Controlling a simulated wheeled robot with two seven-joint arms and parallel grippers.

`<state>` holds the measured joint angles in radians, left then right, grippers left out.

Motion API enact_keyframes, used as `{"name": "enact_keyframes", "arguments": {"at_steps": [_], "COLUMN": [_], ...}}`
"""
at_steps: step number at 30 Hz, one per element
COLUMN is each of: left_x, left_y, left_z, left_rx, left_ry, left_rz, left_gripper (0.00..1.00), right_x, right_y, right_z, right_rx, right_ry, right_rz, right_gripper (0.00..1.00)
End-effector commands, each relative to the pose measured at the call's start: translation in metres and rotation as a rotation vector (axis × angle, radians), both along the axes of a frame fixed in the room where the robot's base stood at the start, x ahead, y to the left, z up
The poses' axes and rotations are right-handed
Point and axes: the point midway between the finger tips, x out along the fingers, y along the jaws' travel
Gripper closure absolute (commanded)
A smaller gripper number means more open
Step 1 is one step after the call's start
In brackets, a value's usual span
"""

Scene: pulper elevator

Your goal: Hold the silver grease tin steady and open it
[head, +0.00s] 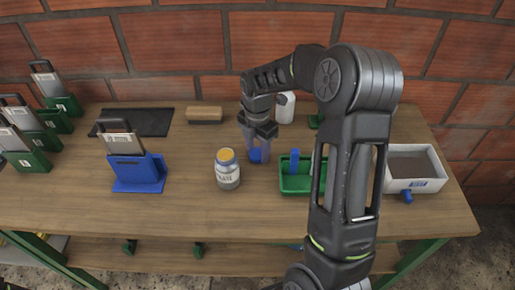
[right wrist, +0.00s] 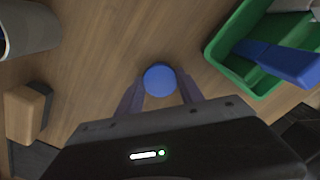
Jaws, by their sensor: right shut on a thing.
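The silver grease tin (head: 228,173) stands upright on the bench, left of my right gripper, with a white label and a yellow-orange top with no blue cap on it. Part of a grey cylinder, apparently the tin (right wrist: 30,25), shows at the upper left of the right wrist view. My right gripper (head: 259,156) is beside the tin, apart from it, pointing down. It is shut on a small round blue cap (right wrist: 159,79). I cannot tell whether the cap touches the bench. My left gripper is not in view.
A green tray (head: 296,188) with a blue-handled item is right of my right gripper. A white box (head: 428,182) stands at the right. A blue holder (head: 138,186) stands left of the tin. A wooden block (head: 204,115) and dark mat (head: 155,122) lie behind. The bench front is clear.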

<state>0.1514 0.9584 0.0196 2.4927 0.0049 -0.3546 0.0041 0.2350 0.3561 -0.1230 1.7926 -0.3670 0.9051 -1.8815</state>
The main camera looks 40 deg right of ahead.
Motion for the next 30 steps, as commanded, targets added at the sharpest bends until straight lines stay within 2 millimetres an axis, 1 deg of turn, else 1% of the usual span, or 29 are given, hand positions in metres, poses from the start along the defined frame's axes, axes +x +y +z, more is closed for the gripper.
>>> {"name": "enact_keyframes", "arguments": {"at_steps": [6,10,11,18,26,29,30], "left_x": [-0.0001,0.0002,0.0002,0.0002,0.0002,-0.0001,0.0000], "left_y": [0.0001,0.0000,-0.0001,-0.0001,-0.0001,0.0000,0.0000], "left_z": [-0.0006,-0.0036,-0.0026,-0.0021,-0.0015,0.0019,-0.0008], "left_rx": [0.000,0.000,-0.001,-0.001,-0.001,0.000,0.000], "left_ry": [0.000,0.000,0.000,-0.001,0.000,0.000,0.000], "left_rz": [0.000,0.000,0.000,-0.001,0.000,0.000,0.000], "left_gripper": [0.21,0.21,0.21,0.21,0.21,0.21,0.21], "right_x": [-0.0001,-0.0002,-0.0001,-0.0002,-0.0001,0.0000,0.0002], "right_y": [-0.0001,-0.0001,-0.0001,-0.0001,-0.0001,-0.0001,-0.0002], "right_z": [-0.0002,-0.0045,-0.0035,-0.0030,-0.0022,0.0027,0.0037], "right_rx": [0.000,0.000,0.000,0.000,0.000,0.000,0.000], "right_ry": [0.000,0.000,0.000,0.000,0.000,0.000,-0.001], "right_rz": [0.000,0.000,0.000,0.000,0.000,0.000,0.000], "right_gripper": [1.00,1.00,0.54,0.35,0.34,0.34,0.34]}}
